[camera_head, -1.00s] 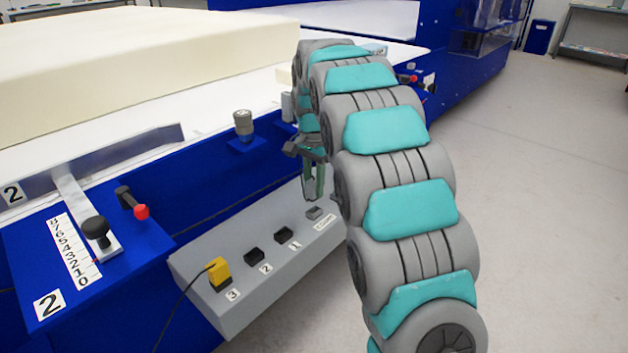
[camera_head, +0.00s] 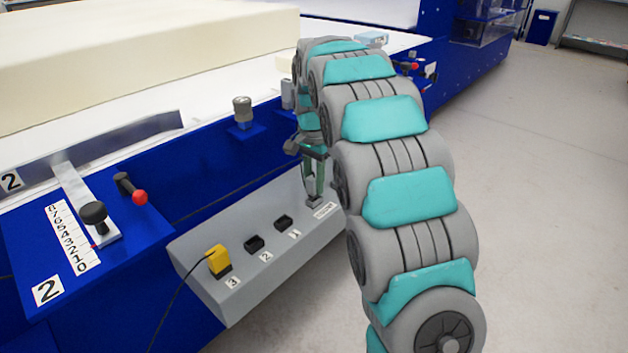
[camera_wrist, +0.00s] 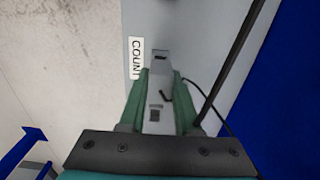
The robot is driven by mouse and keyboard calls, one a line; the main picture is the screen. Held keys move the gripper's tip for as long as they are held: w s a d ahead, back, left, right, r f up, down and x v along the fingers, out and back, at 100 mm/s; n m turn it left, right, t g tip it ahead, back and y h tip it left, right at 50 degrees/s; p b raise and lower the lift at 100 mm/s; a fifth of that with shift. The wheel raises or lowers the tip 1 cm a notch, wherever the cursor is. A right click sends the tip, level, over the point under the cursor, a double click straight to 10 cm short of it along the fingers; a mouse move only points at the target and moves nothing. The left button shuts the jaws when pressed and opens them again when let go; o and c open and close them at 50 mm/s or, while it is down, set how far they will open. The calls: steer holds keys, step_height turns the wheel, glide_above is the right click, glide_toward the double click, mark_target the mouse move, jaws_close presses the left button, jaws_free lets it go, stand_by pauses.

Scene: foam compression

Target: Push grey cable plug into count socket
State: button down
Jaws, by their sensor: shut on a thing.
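My gripper (camera_head: 314,186) points down over the count end of the grey socket panel, its teal fingers close above the count socket (camera_head: 314,203). In the wrist view my gripper (camera_wrist: 163,95) is shut on the grey cable plug (camera_wrist: 158,88), which lies between the two fingers. A dark cable runs off to the right of the fingers. The COUNT label (camera_wrist: 136,58) is beside the plug's far end; it also shows in the head view (camera_head: 325,210). I cannot tell whether the plug tip is in the socket, as the fingers and plug hide the joint.
The grey panel (camera_head: 215,297) also has black sockets 1 (camera_head: 284,222) and 2 (camera_head: 254,244). A yellow plug (camera_head: 218,260) sits at socket 3. A knob (camera_head: 242,112) and levers stand on the blue machine. Open floor lies to the right.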

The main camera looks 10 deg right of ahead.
mark_target(314, 177)
steer(key=shift+f, duration=1)
stand_by(0.6)
steer(key=c, duration=0.5)
jaws_free()
steer(key=shift+c, duration=0.2)
steer(key=shift+r, duration=0.15)
steer(key=shift+r+p, duration=0.85)
steer(key=shift+r, duration=2)
steer(key=shift+r, duration=0.1)
